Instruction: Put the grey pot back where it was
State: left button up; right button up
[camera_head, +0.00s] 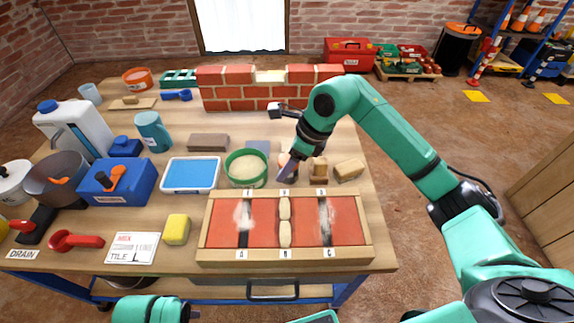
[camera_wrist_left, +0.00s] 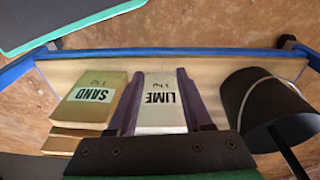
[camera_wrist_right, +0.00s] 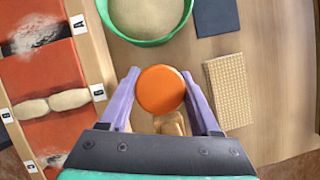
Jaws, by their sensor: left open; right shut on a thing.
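A dark grey pot (camera_head: 57,180) with brownish contents stands at the left of the table; I cannot tell whether it is the task's pot. My right gripper (camera_head: 287,170) is beside the green-rimmed round sieve. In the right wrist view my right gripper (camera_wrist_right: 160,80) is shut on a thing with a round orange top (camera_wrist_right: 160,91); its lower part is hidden. My left gripper (camera_wrist_left: 160,74) is open, with its fingers either side of the LIME bag (camera_wrist_left: 160,105) below the tabletop. A black bucket (camera_wrist_left: 265,105) with a handle stands right of that bag.
The brick wall (camera_head: 270,90) stands behind. A SAND bag (camera_wrist_left: 92,97) lies left of the LIME bag. A yellow sponge (camera_head: 177,229) lies left of the frame.

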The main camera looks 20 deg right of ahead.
pick_arm(q)
jog(key=shift+r, duration=0.15)
pick_arm(e)
jog(key=o, duration=1.4)
pick_arm(q)
jog(key=shift+r, duration=0.1)
pick_arm(e)
jog(key=shift+r, duration=0.2)
pick_arm(q)
jog(key=f, duration=0.1)
jog(key=f+p, duration=0.1)
jog(key=f, duration=0.1)
jog(key=f+p, duration=0.1)
jog(key=f, duration=0.1)
jog(key=shift+s+a+f, duration=0.2)
jog(key=shift+s+a, duration=0.15)
jog(key=shift+a, duration=0.05)
pick_arm(e)
jog(key=v, duration=1.1)
jog(key=shift+s+d+r, duration=0.1)
jog(key=shift+s+r, duration=0.05)
jog(key=shift+r, duration=0.25)
pick_arm(q)
jog(key=shift+s, duration=0.1)
pick_arm(e)
jog(key=shift+f, duration=0.1)
